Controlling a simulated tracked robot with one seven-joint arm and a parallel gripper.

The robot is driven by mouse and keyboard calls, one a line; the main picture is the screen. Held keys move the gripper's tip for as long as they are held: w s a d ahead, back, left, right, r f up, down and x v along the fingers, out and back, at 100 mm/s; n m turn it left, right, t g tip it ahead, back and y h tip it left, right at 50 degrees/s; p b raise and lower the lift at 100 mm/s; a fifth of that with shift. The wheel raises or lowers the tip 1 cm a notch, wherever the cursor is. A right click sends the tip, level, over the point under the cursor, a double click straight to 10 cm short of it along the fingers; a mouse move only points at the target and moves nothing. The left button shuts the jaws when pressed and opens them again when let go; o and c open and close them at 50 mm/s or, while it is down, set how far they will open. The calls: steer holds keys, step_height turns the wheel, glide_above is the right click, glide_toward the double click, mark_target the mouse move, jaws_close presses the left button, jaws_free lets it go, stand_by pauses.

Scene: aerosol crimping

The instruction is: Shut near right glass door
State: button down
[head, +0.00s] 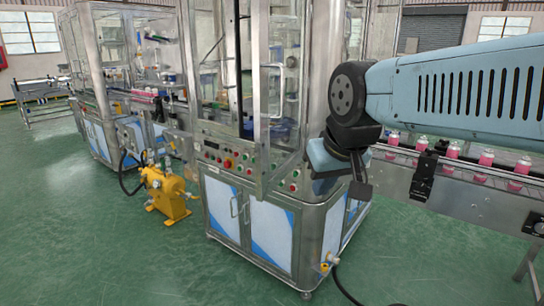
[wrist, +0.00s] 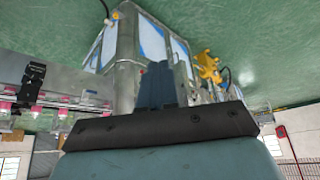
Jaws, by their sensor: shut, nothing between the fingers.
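The near right glass door (head: 278,110) is a clear pane in a metal frame on the nearest machine (head: 318,75). In the head view it stands swung outward, with its lower corner jutting over the button panel, and the cabinet front is open to its left. My gripper (head: 359,188) is to the right of the door, beside the machine's right corner, pointing down. It is shut and empty, and appears apart from the door. In the upside-down wrist view my shut fingers (wrist: 158,82) point toward the machine's lower cabinet (wrist: 126,45); I cannot make out the door there.
A conveyor (head: 470,190) carrying several pink bottles runs at the right, close to my arm. A yellow pump (head: 165,190) with a black hose stands left of the machine. A second machine (head: 105,70) is behind. Green floor (head: 120,245) is clear in front.

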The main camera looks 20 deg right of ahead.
steer(key=w+d+m+g+y, duration=0.15)
steer(key=w+m+y, duration=0.3)
steer(key=w, duration=0.65)
steer(key=m+t+y, duration=0.2)
steer(key=m, duration=0.2)
glide_toward(269, 161)
steer(key=shift+x, duration=3)
steer(key=shift+s, duration=0.15)
steer(key=shift+t, duration=0.25)
